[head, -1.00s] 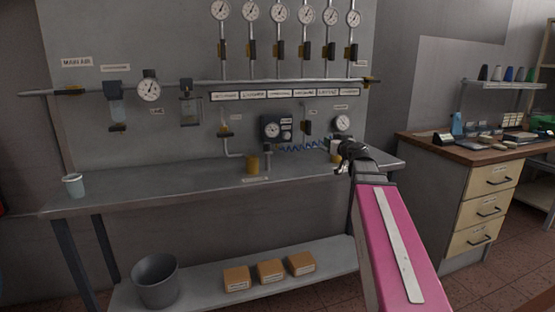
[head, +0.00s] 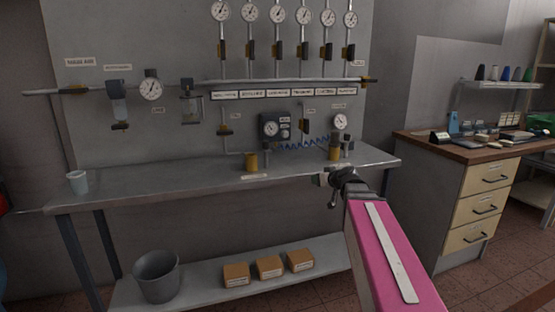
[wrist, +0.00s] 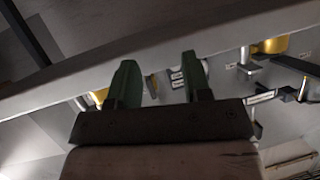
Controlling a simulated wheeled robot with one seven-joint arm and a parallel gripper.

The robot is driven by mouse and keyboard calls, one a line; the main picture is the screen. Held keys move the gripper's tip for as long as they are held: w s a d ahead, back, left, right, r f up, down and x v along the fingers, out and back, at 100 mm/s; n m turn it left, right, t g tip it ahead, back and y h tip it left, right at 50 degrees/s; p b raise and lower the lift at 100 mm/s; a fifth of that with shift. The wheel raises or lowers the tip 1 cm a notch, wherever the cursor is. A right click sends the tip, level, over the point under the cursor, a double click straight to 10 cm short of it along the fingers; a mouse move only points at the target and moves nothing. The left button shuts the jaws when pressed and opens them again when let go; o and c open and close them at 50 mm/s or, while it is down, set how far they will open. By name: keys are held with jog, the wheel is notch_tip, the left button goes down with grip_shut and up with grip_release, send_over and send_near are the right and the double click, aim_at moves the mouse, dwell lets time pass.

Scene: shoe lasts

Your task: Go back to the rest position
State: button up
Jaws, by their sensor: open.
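My gripper (head: 324,181) is at the end of my pink arm, in front of the right part of the grey bench (head: 130,192), near its front edge. In the wrist view my gripper (wrist: 158,85) shows two green fingers standing apart with nothing between them. The bench's edge runs slantwise across that view beyond the fingers. A brass-coloured cylinder (head: 334,154) stands on the bench behind my gripper, apart from it. Another brass-coloured cylinder (head: 251,161) stands at the middle of the bench.
A pale cup (head: 77,182) stands at the bench's left end. A grey bucket (head: 156,276) and several cardboard boxes (head: 269,267) are on the lower shelf. Gauges and pipes line the wall panel. A wooden-topped drawer cabinet (head: 480,205) stands at the right. The floor between bench and cabinet looks clear.

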jog(key=s+f+m+g+h, duration=0.2)
jog(key=s+f+g, duration=0.4)
jog(key=s+f, duration=0.5)
jog(key=s+d+f+m+g+h, duration=0.1)
jog(key=s+f+g+h, duration=0.3)
jog(key=s+f, duration=0.7)
notch_tip(320, 180, down, 6)
jog(key=shift+s+d+r+m+g, duration=0.15)
jog(key=shift+s+d+m+g, duration=0.1)
jog(key=shift+m+g, duration=0.5)
